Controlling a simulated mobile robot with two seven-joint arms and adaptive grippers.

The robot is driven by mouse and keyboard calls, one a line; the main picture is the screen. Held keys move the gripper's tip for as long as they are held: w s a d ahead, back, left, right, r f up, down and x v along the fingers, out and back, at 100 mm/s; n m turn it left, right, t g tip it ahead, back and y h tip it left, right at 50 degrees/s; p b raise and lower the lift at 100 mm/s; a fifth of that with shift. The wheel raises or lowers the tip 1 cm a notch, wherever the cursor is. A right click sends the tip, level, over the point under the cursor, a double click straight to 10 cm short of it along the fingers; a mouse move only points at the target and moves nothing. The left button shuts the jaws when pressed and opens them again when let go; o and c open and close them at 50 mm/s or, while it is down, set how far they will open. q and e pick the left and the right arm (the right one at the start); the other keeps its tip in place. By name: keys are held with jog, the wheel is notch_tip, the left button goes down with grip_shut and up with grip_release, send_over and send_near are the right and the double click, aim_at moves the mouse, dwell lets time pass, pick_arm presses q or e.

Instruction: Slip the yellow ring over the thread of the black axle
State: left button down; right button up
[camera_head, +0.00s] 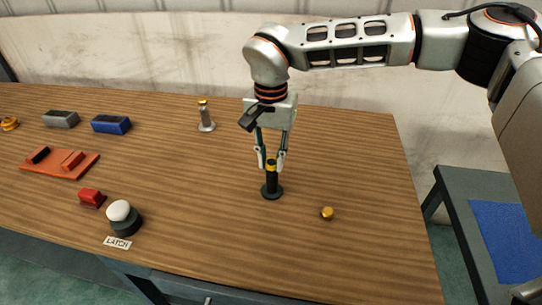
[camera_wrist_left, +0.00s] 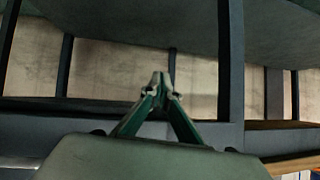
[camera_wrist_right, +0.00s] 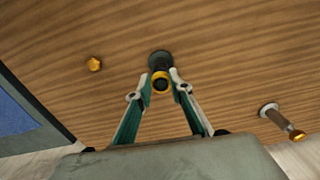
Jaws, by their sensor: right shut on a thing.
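The black axle (camera_head: 272,186) stands upright on its round base on the table. The yellow ring (camera_head: 271,168) is around the upper part of the axle, with a dark tip showing above it. My right gripper (camera_head: 271,163) points down and is shut on the ring. In the right wrist view the ring (camera_wrist_right: 160,84) sits between the fingertips with the dark axle inside it. How far down the thread it sits is hard to tell. My left gripper (camera_wrist_left: 161,82) shows only in its own wrist view, tips together and empty, away from the axle.
A gold nut (camera_head: 327,213) lies right of the axle. A silver post with a yellow top (camera_head: 205,118) stands behind left. A white-topped button (camera_head: 122,215), red block (camera_head: 91,197), orange tray (camera_head: 46,168), and blue (camera_head: 111,124) and grey (camera_head: 60,119) blocks are left. The table around the axle is clear.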

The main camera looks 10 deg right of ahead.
jog(key=o, duration=0.8)
jog(key=shift+c, duration=0.2)
jog(key=shift+r, duration=0.15)
